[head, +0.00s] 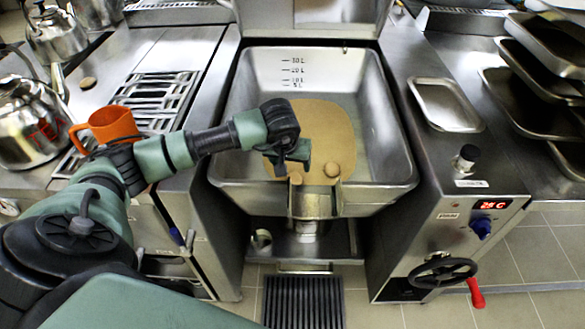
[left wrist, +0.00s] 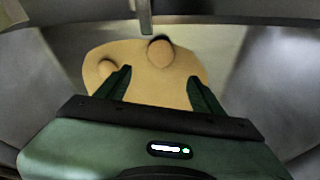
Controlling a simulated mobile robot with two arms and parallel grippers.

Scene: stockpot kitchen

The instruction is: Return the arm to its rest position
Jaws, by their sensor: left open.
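My left arm reaches in from the left over the large steel pan (head: 390,130). My left gripper (head: 292,162) is above the front part of the pan, over the flat tan patch (head: 325,120) in its bottom. In the left wrist view, its two dark green fingers (left wrist: 160,88) stand apart with nothing between them. A round tan lump (left wrist: 160,53) and a smaller one (left wrist: 107,68) show beyond the fingers. Whether the fingertips touch the tan patch cannot be told. My right gripper is not in view.
An orange mug (head: 112,123) stands near my left arm, by the burner grate (head: 165,95). Steel kettles (head: 30,125) are at the far left. The pan walls surround my gripper. A control panel with a handwheel (head: 442,269) and stacked trays (head: 525,105) are at right.

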